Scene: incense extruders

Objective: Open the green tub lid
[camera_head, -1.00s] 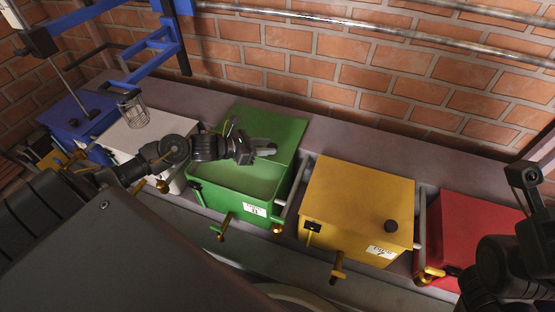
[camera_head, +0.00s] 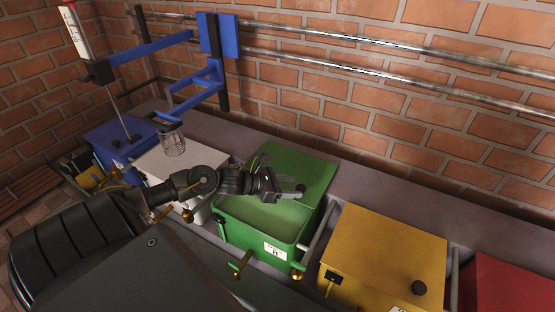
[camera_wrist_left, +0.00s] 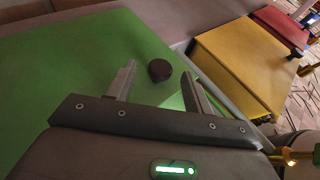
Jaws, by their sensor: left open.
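The green tub (camera_head: 262,253) stands in the row of tubs. Its green lid (camera_head: 305,168) covers the back part, while a lighter green recessed surface shows at the front. I cannot tell whether the lid is slid back or tilted. Its dark round knob (camera_head: 301,187) is near the lid's front edge. My left gripper (camera_head: 287,191) is over the lid, close to the knob. In the left wrist view the gripper (camera_wrist_left: 160,80) is open, with the knob (camera_wrist_left: 159,70) between its fingertips and no clear contact. My right gripper is out of view.
A yellow tub (camera_head: 385,250) and a red tub (camera_head: 510,290) stand to the right. A white tub (camera_head: 165,160) and a blue tub (camera_head: 115,140) stand to the left. A brick wall closes off the back.

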